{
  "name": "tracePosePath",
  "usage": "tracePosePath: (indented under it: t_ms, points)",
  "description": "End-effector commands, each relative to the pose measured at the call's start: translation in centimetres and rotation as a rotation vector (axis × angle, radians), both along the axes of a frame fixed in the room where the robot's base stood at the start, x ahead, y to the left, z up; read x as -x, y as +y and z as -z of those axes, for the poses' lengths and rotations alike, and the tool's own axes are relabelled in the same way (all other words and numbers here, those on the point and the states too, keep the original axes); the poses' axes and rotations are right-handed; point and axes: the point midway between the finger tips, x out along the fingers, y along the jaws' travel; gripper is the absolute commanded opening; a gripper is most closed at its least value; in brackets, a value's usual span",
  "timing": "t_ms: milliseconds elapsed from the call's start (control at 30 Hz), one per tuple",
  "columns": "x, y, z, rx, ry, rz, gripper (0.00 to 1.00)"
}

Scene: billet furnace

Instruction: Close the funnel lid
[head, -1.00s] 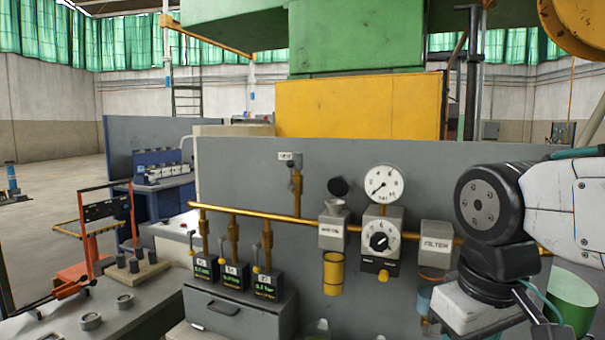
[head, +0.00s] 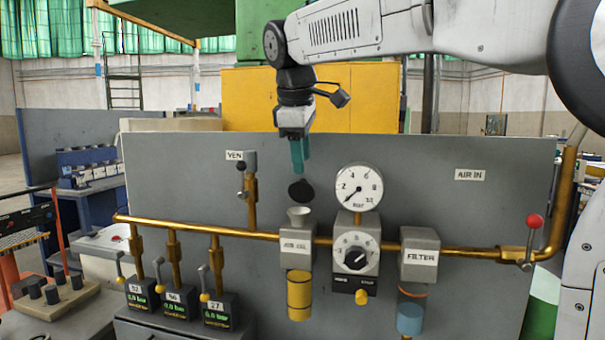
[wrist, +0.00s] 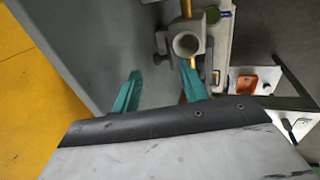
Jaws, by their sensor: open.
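The funnel (head: 299,215) is a small grey cone on top of the grey oiler block (head: 297,245) on the panel. Its round black lid (head: 301,190) stands raised above and behind the mouth, so the funnel is open. My gripper (head: 299,168) points down just above the lid, its teal fingers apart and empty. No clear contact with the lid shows. In the wrist view my two teal fingers (wrist: 163,85) are spread, and the open funnel mouth (wrist: 187,45) lies beyond them, nearer the right finger. I cannot make out the lid clearly there.
A round gauge (head: 359,188) and regulator knob (head: 355,258) sit right of the funnel, then a filter (head: 420,255). A brass pipe (head: 200,227) runs across the grey panel (head: 480,215). A valve with a label (head: 249,165) stands to the left.

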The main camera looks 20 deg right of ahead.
Motion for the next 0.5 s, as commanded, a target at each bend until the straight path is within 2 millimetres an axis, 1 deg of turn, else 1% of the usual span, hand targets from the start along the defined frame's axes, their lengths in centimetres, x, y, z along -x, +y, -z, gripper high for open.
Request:
tracePosePath:
  t_ms: [33, 200, 333, 500]
  points:
    - [-0.2, -0.2, 0.9, 0.000, 0.004, 0.001, 0.44]
    - [-0.9, -0.7, 3.2, 0.000, 0.003, 0.002, 0.44]
    - [-1.2, -0.9, 4.2, 0.000, 0.002, 0.003, 0.44]
    - [-1.3, -1.0, 4.5, -0.001, -0.001, 0.004, 0.44]
